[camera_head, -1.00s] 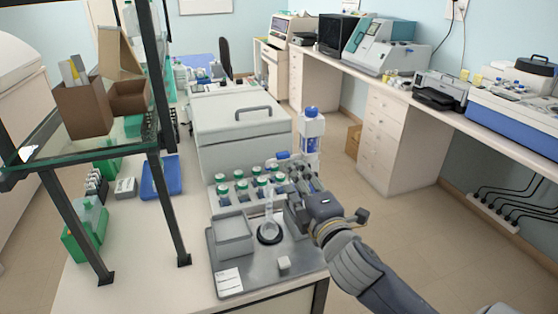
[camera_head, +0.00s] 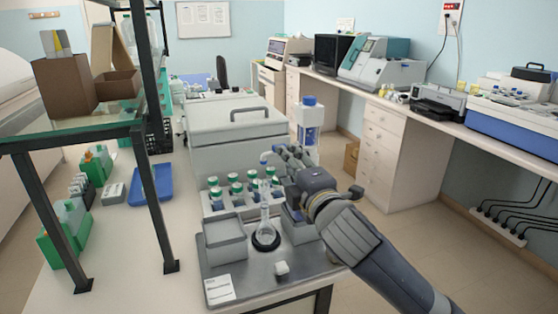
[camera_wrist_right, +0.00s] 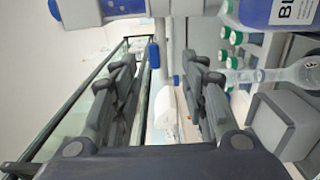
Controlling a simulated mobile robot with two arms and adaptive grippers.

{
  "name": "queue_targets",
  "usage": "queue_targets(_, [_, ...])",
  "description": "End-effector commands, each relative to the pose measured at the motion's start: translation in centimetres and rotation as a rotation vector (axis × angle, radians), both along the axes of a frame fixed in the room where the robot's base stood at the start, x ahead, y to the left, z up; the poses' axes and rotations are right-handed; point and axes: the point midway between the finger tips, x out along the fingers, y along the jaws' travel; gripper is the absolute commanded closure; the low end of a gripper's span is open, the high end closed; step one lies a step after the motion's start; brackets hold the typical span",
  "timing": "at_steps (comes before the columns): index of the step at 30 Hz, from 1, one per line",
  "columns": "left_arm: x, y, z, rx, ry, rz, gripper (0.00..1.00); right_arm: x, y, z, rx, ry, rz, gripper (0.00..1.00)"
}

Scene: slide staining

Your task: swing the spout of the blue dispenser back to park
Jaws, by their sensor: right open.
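The blue dispenser (camera_head: 308,128) stands at the right end of the bench, its tall white top and blue cap showing behind my right gripper. Its blue bottle with a white label is at the top right of the wrist view (camera_wrist_right: 285,10). The spout (camera_wrist_right: 171,45), a thin pale tube with a small blue end piece, lies between my right fingers in the wrist view. My right gripper (camera_wrist_right: 163,85) is open around it, with gaps showing on both sides. In the head view my right gripper (camera_head: 285,160) hides much of the dispenser. My left gripper is not in view.
A glass flask (camera_head: 265,228) stands on a black ring on the steel tray (camera_head: 245,277), close to my right arm. A grey box (camera_head: 225,238) and a rack of green-capped bottles (camera_head: 215,207) are nearby. A shelf (camera_head: 80,138) stands at left.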

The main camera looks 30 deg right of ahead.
Motion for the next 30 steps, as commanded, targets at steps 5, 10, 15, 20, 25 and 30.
queue_targets(5, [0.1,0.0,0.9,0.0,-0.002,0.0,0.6,3.0,-0.8,0.5,0.001,-0.002,-0.002,0.6])
queue_targets(10, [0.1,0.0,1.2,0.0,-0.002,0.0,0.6,5.1,-1.3,0.4,0.001,-0.002,-0.002,0.6])
queue_targets(15, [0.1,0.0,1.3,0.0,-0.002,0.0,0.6,6.1,-1.5,0.3,0.0,-0.002,-0.001,0.6])
queue_targets(20, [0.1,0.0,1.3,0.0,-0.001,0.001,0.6,6.4,-1.5,0.2,-0.001,-0.002,0.0,0.6])
queue_targets(25, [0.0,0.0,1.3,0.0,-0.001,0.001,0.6,6.4,-1.5,0.2,-0.001,-0.002,0.0,0.6])
queue_targets(30, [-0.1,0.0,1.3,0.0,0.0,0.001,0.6,6.3,-1.5,0.2,-0.001,-0.002,0.0,0.98])
